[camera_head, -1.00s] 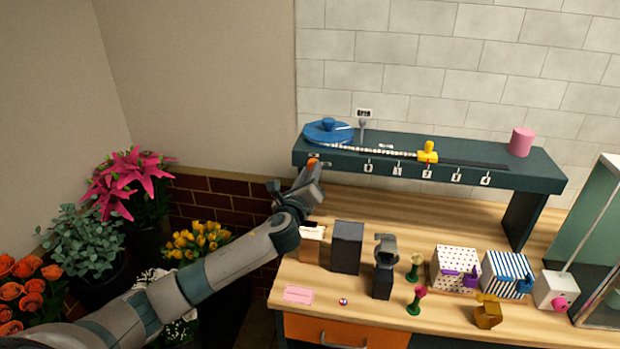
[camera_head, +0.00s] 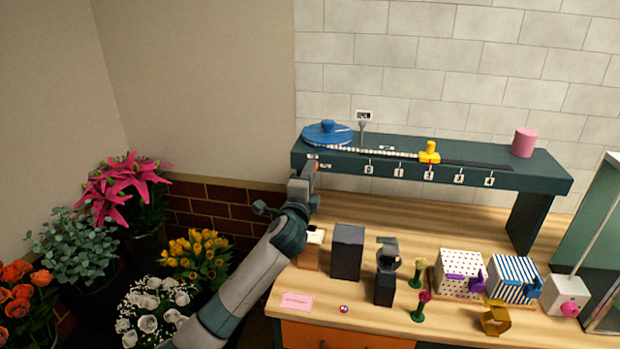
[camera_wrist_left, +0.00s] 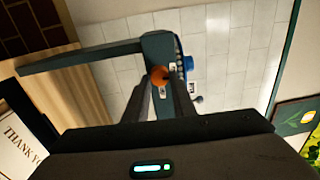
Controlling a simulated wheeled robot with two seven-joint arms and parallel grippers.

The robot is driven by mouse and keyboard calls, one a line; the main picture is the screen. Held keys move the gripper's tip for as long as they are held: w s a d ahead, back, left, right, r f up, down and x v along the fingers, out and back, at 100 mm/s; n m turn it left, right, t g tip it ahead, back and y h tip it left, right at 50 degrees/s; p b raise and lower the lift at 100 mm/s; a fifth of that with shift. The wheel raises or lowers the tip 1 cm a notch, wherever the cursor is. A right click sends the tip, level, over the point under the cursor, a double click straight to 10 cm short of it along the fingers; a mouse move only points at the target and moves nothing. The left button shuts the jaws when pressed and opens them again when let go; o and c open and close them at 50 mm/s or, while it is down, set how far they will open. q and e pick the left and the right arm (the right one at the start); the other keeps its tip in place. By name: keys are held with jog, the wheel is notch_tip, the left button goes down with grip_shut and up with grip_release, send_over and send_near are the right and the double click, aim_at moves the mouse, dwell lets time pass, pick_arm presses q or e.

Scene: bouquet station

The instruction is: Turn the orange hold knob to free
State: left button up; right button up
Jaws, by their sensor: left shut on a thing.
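The orange hold knob (camera_wrist_left: 159,74) is on the front face of the dark green shelf (camera_head: 340,163), near its left end. In the head view only a small bit of the orange knob (camera_head: 316,165) shows beside my gripper. My left gripper (camera_head: 309,172) reaches up to the knob from below. In the left wrist view its two fingers (camera_wrist_left: 161,84) are shut on the knob, one at each side. The knob's pointer and any markings right behind the fingers are hidden. My right gripper is in neither view.
On the shelf are a blue disc (camera_head: 327,136), a yellow slider (camera_head: 429,152) at the mark 2 and a pink cylinder (camera_head: 523,142). Below stand a dark box (camera_head: 348,252), a spotted box (camera_head: 459,271) and a striped box (camera_head: 513,278). Flower buckets stand at left.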

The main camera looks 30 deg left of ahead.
pick_arm(q)
jog(key=shift+n, duration=1)
jog(key=o, duration=1.1)
jog(key=shift+c, duration=0.2)
jog(key=shift+s, duration=0.15)
jog(key=b+v, duration=0.5)
jog(key=v, duration=1.2)
jog(key=shift+d+f, duration=0.1)
